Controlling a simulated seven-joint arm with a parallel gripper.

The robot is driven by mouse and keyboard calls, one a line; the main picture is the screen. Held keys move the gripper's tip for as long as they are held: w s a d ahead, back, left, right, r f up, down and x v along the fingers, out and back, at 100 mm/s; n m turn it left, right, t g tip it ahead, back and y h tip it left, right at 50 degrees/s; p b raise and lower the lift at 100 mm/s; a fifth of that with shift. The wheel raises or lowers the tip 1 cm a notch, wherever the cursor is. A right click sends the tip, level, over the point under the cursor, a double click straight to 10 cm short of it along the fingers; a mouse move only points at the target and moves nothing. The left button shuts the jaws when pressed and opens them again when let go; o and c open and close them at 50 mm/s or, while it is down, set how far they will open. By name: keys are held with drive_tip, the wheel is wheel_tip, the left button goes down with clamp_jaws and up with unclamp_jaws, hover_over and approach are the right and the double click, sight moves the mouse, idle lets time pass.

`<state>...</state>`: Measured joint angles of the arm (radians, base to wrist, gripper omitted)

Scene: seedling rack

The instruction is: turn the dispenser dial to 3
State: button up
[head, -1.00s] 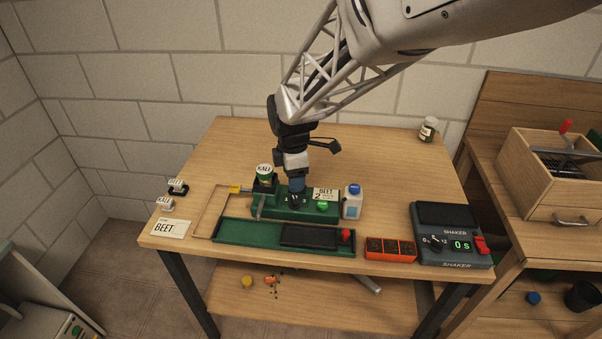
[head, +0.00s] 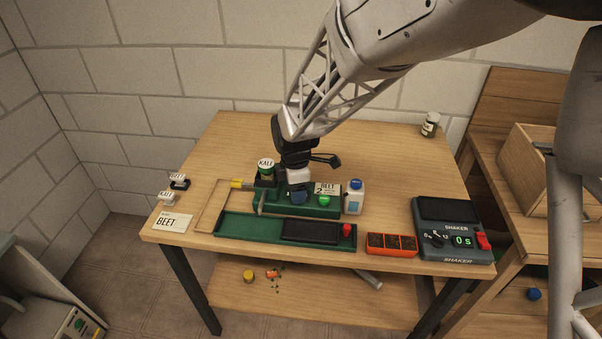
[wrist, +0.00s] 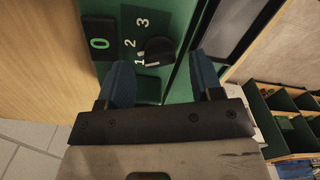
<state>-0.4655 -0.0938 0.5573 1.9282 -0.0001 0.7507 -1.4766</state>
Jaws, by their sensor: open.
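The green dispenser (head: 326,211) stands on the wooden table. Its black dial (wrist: 159,50) shows in the wrist view with the numbers 1, 2 and 3 around its left side. The dial's white mark lies beside the 1. My gripper (head: 299,199) is down at the dispenser in the head view and covers the dial there. In the wrist view my gripper (wrist: 160,59) is open, with its blue fingertips on either side of the dial. A gap shows between each finger and the dial; contact is not visible.
A black plate with a green 0 (wrist: 99,44) lies left of the numbers. A KALE-labelled jar (head: 266,168), a BEET 2 sign (head: 327,188) and a blue-capped bottle (head: 354,198) stand close around my gripper. An orange tray (head: 391,244) and the shaker (head: 453,232) are at right.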

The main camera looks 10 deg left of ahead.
drive_tip(key=shift+f, duration=0.75)
drive_tip(key=c, duration=0.9)
